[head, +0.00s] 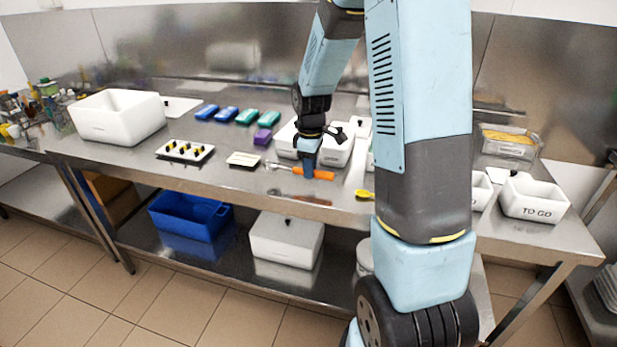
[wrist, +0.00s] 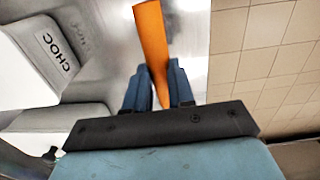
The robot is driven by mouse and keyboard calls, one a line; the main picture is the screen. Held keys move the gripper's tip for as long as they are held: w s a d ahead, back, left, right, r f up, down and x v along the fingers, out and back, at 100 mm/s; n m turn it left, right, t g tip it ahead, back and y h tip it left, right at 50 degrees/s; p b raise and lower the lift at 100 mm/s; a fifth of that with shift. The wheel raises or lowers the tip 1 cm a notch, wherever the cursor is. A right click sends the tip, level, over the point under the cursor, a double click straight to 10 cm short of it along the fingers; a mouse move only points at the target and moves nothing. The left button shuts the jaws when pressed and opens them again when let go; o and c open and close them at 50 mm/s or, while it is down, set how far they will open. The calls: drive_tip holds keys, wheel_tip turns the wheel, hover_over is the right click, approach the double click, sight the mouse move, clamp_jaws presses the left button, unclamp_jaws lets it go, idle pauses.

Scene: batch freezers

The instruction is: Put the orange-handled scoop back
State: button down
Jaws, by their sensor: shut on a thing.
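The orange-handled scoop (head: 316,174) is above the steel counter near its front edge, its handle pointing right and its metal end pointing left. My gripper (head: 309,170) points down and is shut on the orange handle. In the wrist view the orange handle (wrist: 152,45) stands out between the two blue fingers of my gripper (wrist: 160,88). The scoop's metal end is hidden in the wrist view. I cannot tell the exact gap between the scoop and the counter.
A white tub marked CHOC (wrist: 30,60) is close by in the wrist view. A small white tray with dark pieces (head: 185,152), a white card (head: 243,159) and a yellow-handled tool (head: 364,195) lie on the counter. A TO GO tub (head: 534,199) stands at the right.

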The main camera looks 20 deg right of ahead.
drive_tip(key=shift+w+a+f, duration=0.15)
drive_tip(key=shift+w+f, duration=0.05)
drive_tip(key=shift+f, duration=0.15)
drive_tip(key=shift+w+f, duration=0.1)
drive_tip(key=shift+f, duration=1.4)
drive_tip(key=shift+f, duration=0.1)
drive_tip(key=c, duration=1)
unclamp_jaws()
drive_tip(key=shift+o, duration=0.2)
